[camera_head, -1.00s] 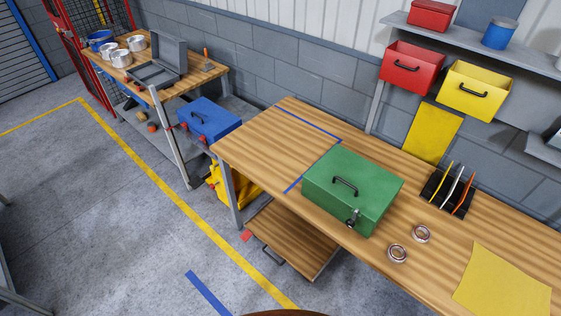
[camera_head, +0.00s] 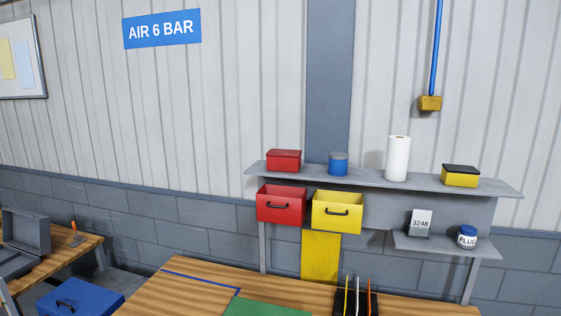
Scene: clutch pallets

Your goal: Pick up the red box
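A small closed red box (camera_head: 284,160) sits at the left end of the grey upper shelf (camera_head: 400,183). Below it, a larger red bin (camera_head: 281,205) with a black handle hangs under the shelf, beside a yellow bin (camera_head: 337,212). Both red things are clear of anything in front. Neither of my grippers shows in the view.
A blue tin (camera_head: 338,163), a white paper roll (camera_head: 397,158) and a yellow box (camera_head: 460,176) share the shelf. A blue toolbox (camera_head: 80,297) is at lower left.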

